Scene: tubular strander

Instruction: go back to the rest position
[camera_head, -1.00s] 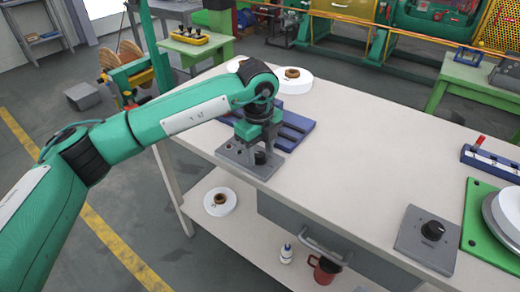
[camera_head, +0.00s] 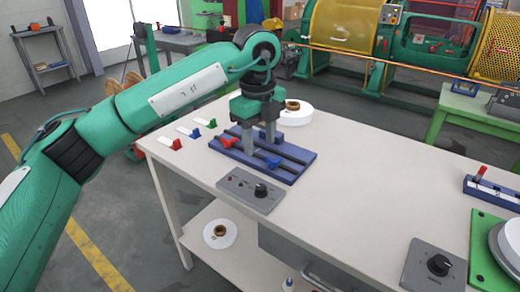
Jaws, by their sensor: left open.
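My left arm comes in from the left, and my left gripper (camera_head: 260,139) points down over the blue slotted fixture (camera_head: 295,153) on the white table. Its two grey fingers are apart, with nothing seen between them. Whether the fingertips touch the fixture I cannot tell. A red part (camera_head: 228,141) and a blue part (camera_head: 274,163) sit on the fixture beside the fingers. The grey control box (camera_head: 235,183) with a black knob lies in front of the fixture, clear of the gripper. My right gripper is not in view.
The white table (camera_head: 350,190) has free room in its middle. A white spool (camera_head: 297,117) stands behind the gripper. A second knob box (camera_head: 434,268) and a green plate (camera_head: 486,230) are at the right.

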